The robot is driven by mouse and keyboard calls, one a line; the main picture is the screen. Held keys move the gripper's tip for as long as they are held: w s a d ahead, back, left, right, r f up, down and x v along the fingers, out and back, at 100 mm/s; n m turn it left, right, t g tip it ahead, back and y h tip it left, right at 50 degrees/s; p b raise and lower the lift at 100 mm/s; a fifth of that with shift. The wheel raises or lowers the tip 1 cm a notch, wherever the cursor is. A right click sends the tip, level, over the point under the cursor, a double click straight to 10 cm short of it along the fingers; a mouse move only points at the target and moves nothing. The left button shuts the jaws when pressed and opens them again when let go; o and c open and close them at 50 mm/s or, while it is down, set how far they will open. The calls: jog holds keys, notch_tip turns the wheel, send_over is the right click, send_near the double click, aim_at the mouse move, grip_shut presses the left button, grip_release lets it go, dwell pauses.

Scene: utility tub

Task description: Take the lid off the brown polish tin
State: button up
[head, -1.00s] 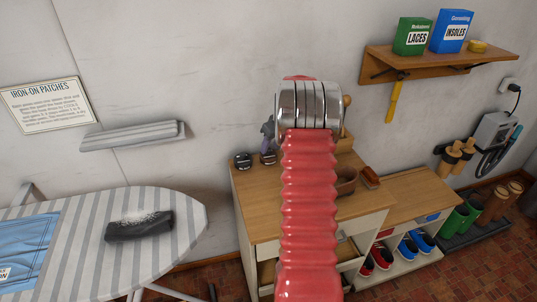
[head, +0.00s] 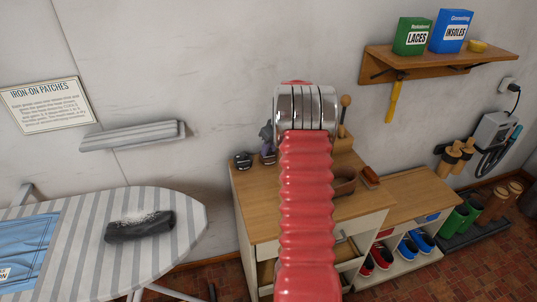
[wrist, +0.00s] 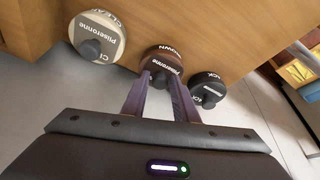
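Three round polish tins with dark knobs show in the wrist view. The brown tin (wrist: 165,58) is in the middle, with its lid on and its knob (wrist: 160,82) pointing toward me. The cream clear tin (wrist: 98,32) is at its left and the black tin (wrist: 207,90) at its right. My gripper (wrist: 160,78) is open, its two purple fingertips on either side of the brown tin's knob. Whether they touch it, I cannot tell. In the head view my gripper (head: 266,146) is small above the bench's left end, and my red arm hides much there.
The wooden bench top (head: 262,190) has the black tin (head: 243,160) near its back left edge. A brush (head: 371,175) lies farther right. The ironing board (head: 180,220) holds a dark roll-shaped thing (head: 140,227). A wall shelf (head: 440,60) carries boxes.

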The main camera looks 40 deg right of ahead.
grip_shut()
jog(key=shift+r, duration=0.1)
notch_tip(320, 180, up, 10)
dwell(0.6)
dwell(0.5)
